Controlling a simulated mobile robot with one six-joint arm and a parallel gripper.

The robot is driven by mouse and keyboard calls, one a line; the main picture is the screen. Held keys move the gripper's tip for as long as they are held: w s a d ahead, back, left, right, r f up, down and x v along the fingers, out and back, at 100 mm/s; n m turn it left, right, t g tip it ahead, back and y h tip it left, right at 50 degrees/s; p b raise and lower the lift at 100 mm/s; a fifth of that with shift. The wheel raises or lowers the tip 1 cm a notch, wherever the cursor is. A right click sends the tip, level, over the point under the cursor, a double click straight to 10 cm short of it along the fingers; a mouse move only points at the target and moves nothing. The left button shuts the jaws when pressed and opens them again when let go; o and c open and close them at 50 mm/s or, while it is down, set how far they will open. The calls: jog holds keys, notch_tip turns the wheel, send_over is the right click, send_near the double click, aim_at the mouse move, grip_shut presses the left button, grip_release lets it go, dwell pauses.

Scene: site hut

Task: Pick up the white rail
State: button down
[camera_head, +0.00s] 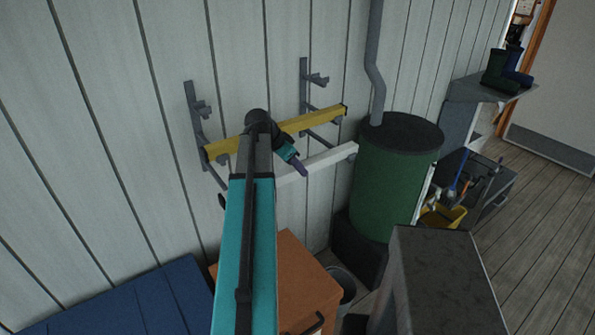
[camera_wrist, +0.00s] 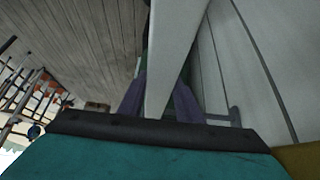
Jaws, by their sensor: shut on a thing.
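The white rail (camera_head: 330,158) is a long, pale bar in front of the plank wall, below and nearer than the yellow rail. My gripper (camera_head: 300,168) is at the rail's middle stretch, coming from above. In the wrist view the white rail (camera_wrist: 176,45) runs between the two purple fingers of my gripper (camera_wrist: 160,80), which are shut on it. The left part of the rail is hidden behind my arm. Its right end is close to a bracket tip; I cannot tell if it still rests there.
A yellow rail (camera_head: 325,118) lies on wall brackets (camera_head: 194,110) just behind. A green barrel (camera_head: 396,180) with a grey pipe (camera_head: 374,60) stands close on the right. An orange cabinet (camera_head: 290,262) is below, a blue surface (camera_head: 120,305) at lower left, a grey block (camera_head: 440,270) at lower right.

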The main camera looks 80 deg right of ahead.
jog(key=shift+r, duration=0.15)
jog(key=shift+r+b, duration=0.9)
jog(key=shift+r, duration=0.5)
jog(key=shift+a+r, duration=0.1)
jog(key=shift+r, duration=0.1)
jog(key=s+a+b, duration=0.2)
jog(key=s+a, duration=0.1)
jog(key=a, duration=0.4)
jog(key=s+a+r+b, duration=0.1)
jog(key=s+a+b, duration=0.1)
jog(key=a, duration=0.5)
jog(key=shift+s+a+r+b, duration=0.2)
jog(key=shift+s+r+b, duration=0.1)
jog(key=shift+s, duration=0.45)
jog(key=shift+r, duration=0.15)
notch_tip(320, 180, up, 9)
jog(key=p, duration=0.9)
jog(key=shift+r+p, duration=0.4)
jog(key=shift+p, duration=0.15)
jog(key=shift+s+f, duration=0.1)
